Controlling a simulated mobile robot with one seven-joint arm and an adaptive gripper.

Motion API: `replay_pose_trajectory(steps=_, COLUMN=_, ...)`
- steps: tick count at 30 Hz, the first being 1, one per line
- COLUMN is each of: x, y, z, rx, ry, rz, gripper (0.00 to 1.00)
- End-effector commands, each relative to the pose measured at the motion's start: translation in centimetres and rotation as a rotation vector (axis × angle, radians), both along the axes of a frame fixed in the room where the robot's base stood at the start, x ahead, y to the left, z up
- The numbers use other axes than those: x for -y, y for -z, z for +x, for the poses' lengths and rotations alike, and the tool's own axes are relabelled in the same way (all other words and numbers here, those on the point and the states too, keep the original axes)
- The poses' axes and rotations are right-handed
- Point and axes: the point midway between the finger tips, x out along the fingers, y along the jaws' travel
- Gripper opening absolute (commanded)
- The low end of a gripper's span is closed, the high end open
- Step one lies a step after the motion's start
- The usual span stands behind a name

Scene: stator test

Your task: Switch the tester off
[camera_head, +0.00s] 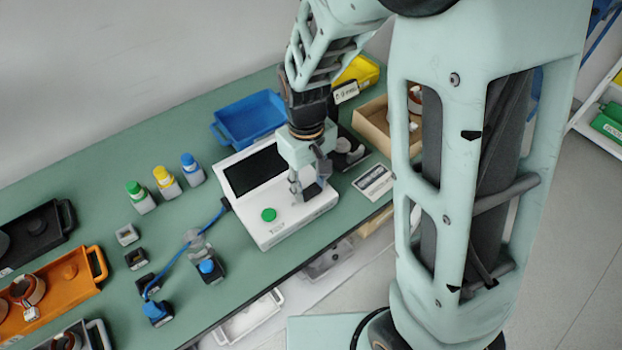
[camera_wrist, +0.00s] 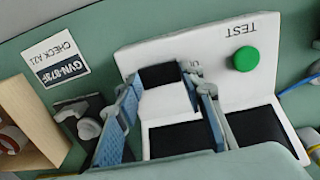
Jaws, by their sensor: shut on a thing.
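The tester (camera_head: 285,228) is a white box on the green bench, with a dark screen (camera_head: 252,172) and a round green button (camera_head: 268,215). In the wrist view its white top (camera_wrist: 215,55) carries the word TEST beside the green button (camera_wrist: 246,59). A black switch (camera_wrist: 160,75) sits on the top near a partly hidden label. My gripper (camera_head: 307,192) is down at the tester's right part. In the wrist view my gripper (camera_wrist: 160,85) has its fingertips on either side of the black switch, closed on it. The switch's setting cannot be told.
A blue tray (camera_head: 225,133), a cardboard box (camera_head: 372,122) and a printed card (camera_head: 373,182) lie around the tester. A black fixture (camera_head: 358,158) is close beside my gripper. A blue cable (camera_head: 180,258) runs left of the tester. Several capped bottles (camera_head: 165,180) stand farther left.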

Motion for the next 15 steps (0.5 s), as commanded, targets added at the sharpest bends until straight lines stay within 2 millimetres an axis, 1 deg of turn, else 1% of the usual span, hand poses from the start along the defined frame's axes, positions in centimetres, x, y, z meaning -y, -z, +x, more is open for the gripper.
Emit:
replay_pose_trajectory(steps=6, x=-0.16, y=0.03, z=-0.35, rx=0.042, ry=-0.004, rz=-0.071, gripper=0.12)
replay_pose_trajectory(steps=15, x=-0.21, y=0.07, z=-0.26, rx=0.059, ry=-0.001, rz=-0.087, gripper=0.12)
